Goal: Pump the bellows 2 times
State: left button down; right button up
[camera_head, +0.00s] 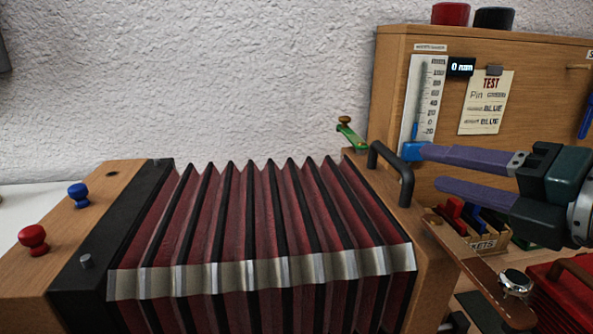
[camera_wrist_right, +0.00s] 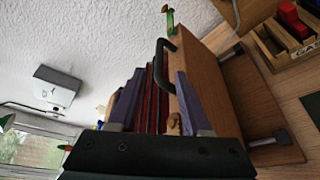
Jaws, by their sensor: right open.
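The bellows (camera_head: 265,215) has dark red pleats with black folds and metal corner strips, and it is spread out between two wooden ends. A black handle (camera_head: 393,172) stands on its right wooden end; the handle also shows in the right wrist view (camera_wrist_right: 160,62). My right gripper (camera_head: 428,168) is open, with purple fingers pointing left toward the handle. In the head view its upper fingertip appears close to the handle; I cannot tell whether they touch. In the right wrist view the handle lies ahead, between the finger directions. My left gripper is not in view.
A wooden cabinet (camera_head: 400,60) with a gauge (camera_head: 425,100) and a paper note (camera_head: 486,103) stands behind my right gripper. Red (camera_head: 33,237) and blue (camera_head: 78,194) knobs sit on the left wooden end. A red box (camera_head: 560,300) is at the lower right.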

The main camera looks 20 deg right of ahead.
aim_at(390, 152)
jog(key=shift+x, duration=4.85)
grip_shut()
